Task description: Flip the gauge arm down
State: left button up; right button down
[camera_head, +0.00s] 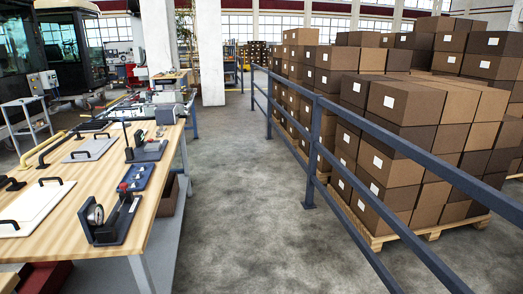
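A dark gauge fixture (110,222) sits near the right edge of the wooden workbench. A small round dial gauge (95,214) shows at its left side. A dark bar with a red knob (123,187) stands at its far end. The bar looks raised or slanted, but its exact angle is hard to tell. Neither of my grippers can be made out in the head view, and nothing is seen touching the gauge fixture.
The wooden workbench (165,207) also carries pale panels (36,203) with black handles and a blue plate (139,177). A blue railing (315,150) and stacked cartons (400,105) stand to the right. The grey floor aisle (225,190) between is clear.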

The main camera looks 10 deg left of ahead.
aim_at(122, 119)
jog(key=i+z, duration=0.15)
jog(key=i, duration=1.3)
jog(key=i+u, duration=0.3)
jog(key=i, duration=0.4)
jog(key=i+l+u, duration=0.25)
jog(key=i, duration=0.45)
jog(key=i+j, duration=0.1)
jog(key=i, duration=0.25)
jog(key=z, duration=7.8)
